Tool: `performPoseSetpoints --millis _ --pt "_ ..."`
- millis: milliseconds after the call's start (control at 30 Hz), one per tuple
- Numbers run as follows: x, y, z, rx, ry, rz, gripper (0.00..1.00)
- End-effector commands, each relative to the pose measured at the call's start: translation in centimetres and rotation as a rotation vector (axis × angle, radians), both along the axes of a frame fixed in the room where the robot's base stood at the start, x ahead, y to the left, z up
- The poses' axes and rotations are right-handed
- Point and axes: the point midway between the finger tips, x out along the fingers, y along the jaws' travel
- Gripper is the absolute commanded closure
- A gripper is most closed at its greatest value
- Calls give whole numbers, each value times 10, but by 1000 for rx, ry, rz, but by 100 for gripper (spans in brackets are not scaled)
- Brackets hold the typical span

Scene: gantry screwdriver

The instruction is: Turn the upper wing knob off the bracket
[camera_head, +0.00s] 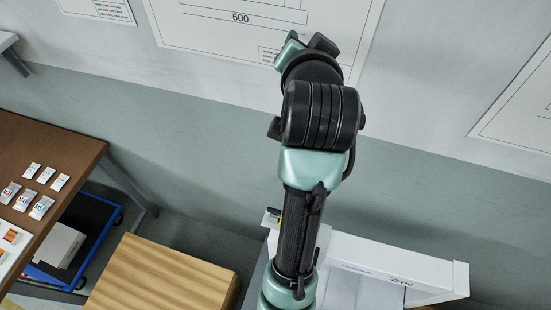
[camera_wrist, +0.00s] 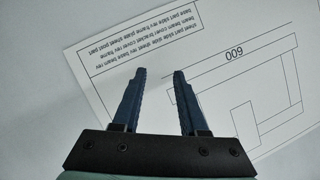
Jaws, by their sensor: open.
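My gripper (camera_wrist: 156,76) shows in the wrist view with its two blue fingers apart and nothing between them. It faces the wall, where a drawing sheet (camera_wrist: 240,70) marked 600 hangs. In the head view my arm reaches up the middle of the picture and hides part of the white gantry-like frame (camera_head: 400,268) behind it. I cannot make out the bracket or the upper wing knob in either view.
A brown table (camera_head: 60,150) with several labelled packets stands at the left. A blue cart (camera_head: 98,238) with a white box is beneath it. A wooden box (camera_head: 160,272) stands left of my arm. The wall holds more drawing sheets (camera_head: 520,100).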

Motion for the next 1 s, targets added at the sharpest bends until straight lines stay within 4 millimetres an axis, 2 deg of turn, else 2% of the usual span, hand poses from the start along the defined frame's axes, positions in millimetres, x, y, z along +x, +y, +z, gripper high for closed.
performPoseSetpoints --millis 67,100,200,300,400,500,633,833,1000 --pt "-4 -9 -37 140 216 -50 57" --pt "-10 -14 -71 249 337 -101 57" --pt "-30 -22 -148 525 579 -264 57" --pt "-53 -22 -203 772 768 -445 57" --pt "-78 -17 -239 960 925 -615 57" --pt "-96 -10 -261 1084 1039 -745 57" --pt "-110 -3 -275 1165 1119 -843 57" --pt "-113 5 -291 1186 1143 -872 57" --pt "-109 16 -320 1183 1144 -871 57"
